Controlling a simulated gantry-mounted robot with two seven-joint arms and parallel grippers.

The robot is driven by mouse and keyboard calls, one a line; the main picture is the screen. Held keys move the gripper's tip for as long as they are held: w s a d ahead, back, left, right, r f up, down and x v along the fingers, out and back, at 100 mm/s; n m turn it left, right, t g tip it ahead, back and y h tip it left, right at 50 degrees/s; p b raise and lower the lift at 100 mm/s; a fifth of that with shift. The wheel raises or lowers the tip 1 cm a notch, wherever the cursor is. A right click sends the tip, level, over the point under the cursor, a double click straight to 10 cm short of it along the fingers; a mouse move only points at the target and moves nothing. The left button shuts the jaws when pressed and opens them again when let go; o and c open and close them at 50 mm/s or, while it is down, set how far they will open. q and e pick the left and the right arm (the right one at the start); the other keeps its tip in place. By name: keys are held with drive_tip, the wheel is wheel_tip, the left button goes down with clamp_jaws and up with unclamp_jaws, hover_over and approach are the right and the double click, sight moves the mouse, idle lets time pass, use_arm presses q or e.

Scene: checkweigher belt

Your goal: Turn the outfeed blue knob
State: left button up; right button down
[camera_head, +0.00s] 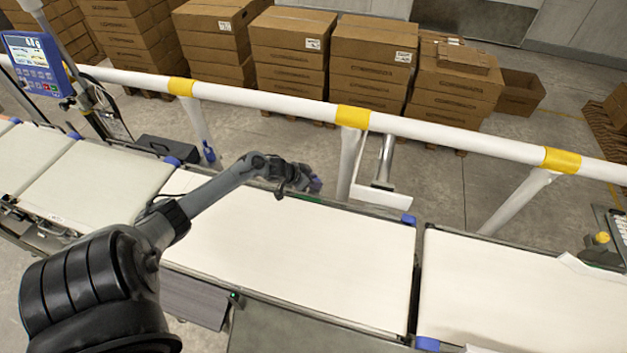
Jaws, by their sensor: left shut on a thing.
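My left arm reaches in from the lower left across the white belt. My right gripper is not in view.
A white rail (260,97) with yellow bands runs behind the belts on slanted posts. The middle belt (300,240) and right belt (500,295) are empty. A blue-framed display panel (36,62) stands at the upper left. Stacked cartons (370,60) stand behind the rail.

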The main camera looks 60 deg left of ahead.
use_arm(q)
drive_tip(key=shift+d+r+n+y+p, duration=0.1)
drive_tip(key=shift+r+n+y+p, duration=0.15)
drive_tip(key=shift+p, duration=0.3)
drive_tip(key=n+y+p, duration=0.1)
drive_tip(key=p, duration=0.1)
drive_tip(key=n+y+p, duration=0.1)
drive_tip(key=n+p, duration=0.1)
drive_tip(key=p, duration=0.1)
drive_tip(key=shift+d+n+y, duration=0.25)
drive_tip(key=shift+y, duration=0.1)
drive_tip(key=shift+w+d+f+n+g+y+p, duration=0.1)
drive_tip(key=shift+n+g+y+p, duration=0.5)
drive_tip(key=shift+n+y+p, duration=0.45)
drive_tip(key=shift+f+n+g+y, duration=0.1)
drive_tip(key=shift+n+g+y, duration=0.45)
drive_tip(key=shift+n, duration=0.7)
drive_tip(key=o, duration=1)
drive_tip(key=shift+o, duration=0.2)
drive_tip(key=shift+p, duration=0.3)
